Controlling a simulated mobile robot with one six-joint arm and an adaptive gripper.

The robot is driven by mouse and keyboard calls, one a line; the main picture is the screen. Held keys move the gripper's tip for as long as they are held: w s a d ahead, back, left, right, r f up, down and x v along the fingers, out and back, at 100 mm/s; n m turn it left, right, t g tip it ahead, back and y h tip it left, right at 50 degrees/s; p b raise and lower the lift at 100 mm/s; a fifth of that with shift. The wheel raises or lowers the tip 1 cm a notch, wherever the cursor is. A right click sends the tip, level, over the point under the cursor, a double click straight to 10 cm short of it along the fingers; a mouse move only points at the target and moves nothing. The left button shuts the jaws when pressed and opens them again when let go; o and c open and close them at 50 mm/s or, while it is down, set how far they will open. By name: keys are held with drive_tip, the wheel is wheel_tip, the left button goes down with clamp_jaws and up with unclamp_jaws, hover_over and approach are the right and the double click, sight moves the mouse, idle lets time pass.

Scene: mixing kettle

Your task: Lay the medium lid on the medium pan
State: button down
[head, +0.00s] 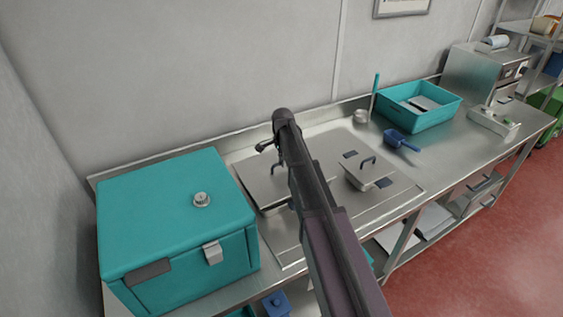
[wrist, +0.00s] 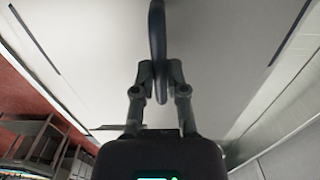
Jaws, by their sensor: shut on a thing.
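In the wrist view my gripper (wrist: 160,75) is shut on the dark blue loop handle (wrist: 157,35) of a lid, whose flat grey plate (wrist: 90,50) fills much of the picture. My arm hides the lid's right part and most of my gripper. I cannot tell whether the lid touches a pan beneath it. A smaller lidded steel pan (head: 357,182) with a blue lid handle (head: 368,161) and blue side grips stands right of my arm.
A large teal box (head: 175,225) stands close at the left. A blue scoop (head: 401,140), a teal tray (head: 440,113) and a steel cup (head: 361,116) lie farther right. The wall runs behind the steel counter (head: 440,155). Clear counter lies right of the small pan.

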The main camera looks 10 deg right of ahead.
drive_tip(key=shift+f+b, duration=1.15)
drive_tip(key=shift+f, duration=0.1)
idle(0.4)
drive_tip(key=c, duration=0.6)
unclamp_jaws()
drive_tip(key=o, duration=0.5)
drive_tip(key=shift+r, duration=0.2)
drive_tip(key=shift+r+p, duration=3.4)
drive_tip(key=shift+p, duration=0.15)
drive_tip(key=s+f+n+b, duration=0.1)
drive_tip(key=s+n, duration=0.3)
drive_tip(key=s, duration=0.5)
drive_tip(key=s+f+n+b, duration=0.2)
drive_tip(key=s+n, duration=0.3)
drive_tip(key=s, duration=0.5)
drive_tip(key=s+f+n+b, duration=0.1)
drive_tip(key=s+n, duration=0.4)
drive_tip(key=s, duration=0.5)
drive_tip(key=shift+s+a+f, duration=0.1)
drive_tip(key=shift+a+f, duration=0.05)
